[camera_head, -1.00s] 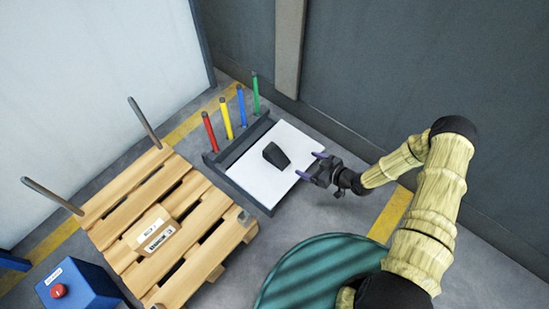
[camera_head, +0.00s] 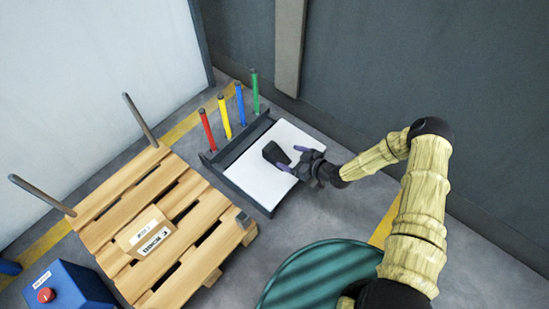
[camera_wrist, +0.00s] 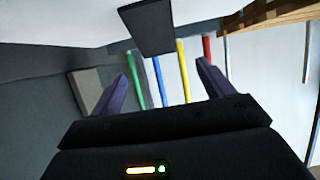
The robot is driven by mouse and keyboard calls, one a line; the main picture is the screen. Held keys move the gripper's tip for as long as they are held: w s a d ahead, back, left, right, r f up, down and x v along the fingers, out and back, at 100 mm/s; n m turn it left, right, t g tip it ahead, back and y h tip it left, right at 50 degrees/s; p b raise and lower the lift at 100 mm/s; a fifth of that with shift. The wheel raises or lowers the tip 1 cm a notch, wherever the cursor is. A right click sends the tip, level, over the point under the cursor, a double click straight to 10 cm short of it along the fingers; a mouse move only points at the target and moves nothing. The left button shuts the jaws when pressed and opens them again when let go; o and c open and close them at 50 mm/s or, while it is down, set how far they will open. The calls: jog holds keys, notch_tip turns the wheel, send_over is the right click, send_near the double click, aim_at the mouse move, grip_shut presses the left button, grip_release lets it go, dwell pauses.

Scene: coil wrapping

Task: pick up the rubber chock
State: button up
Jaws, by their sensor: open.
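The rubber chock (camera_head: 275,153) is a black wedge-like block on a white board (camera_head: 262,183) with a dark raised edge. In the wrist view the chock (camera_wrist: 148,27) shows at the top middle, beyond and between the fingertips. My gripper (camera_head: 289,157) is open, with its purple-tipped fingers reaching over the board from the right, close beside the chock. In the wrist view the two fingers of my gripper (camera_wrist: 162,72) are spread wide, with nothing held between them.
Red (camera_head: 207,130), yellow (camera_head: 225,117), blue (camera_head: 240,104) and green (camera_head: 255,92) posts stand behind the board. A wooden pallet (camera_head: 130,199) with a cardboard box (camera_head: 146,233) lies left. A teal round surface (camera_head: 318,276) is in front. A grey wall (camera_head: 420,70) stands behind.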

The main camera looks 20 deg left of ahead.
aim_at(275, 151)
jog(key=b+x, duration=0.1)
jog(key=x, duration=0.2)
jog(key=shift+f, duration=0.25)
jog(key=shift+w+a, duration=0.25)
jog(key=shift+a, duration=0.15)
jog(key=shift+b, duration=0.3)
jog(key=shift+w+a+f+b, duration=0.1)
jog(key=shift+a+f+b, duration=0.2)
jog(key=shift+b, duration=0.2)
jog(key=b+x, duration=0.3)
jog(key=shift+w+a+f, duration=0.15)
jog(key=shift+w+f, duration=0.05)
jog(key=shift+f, duration=0.05)
jog(key=shift+w+a, duration=0.15)
jog(key=shift+a, duration=0.25)
jog(key=shift+r, duration=0.1)
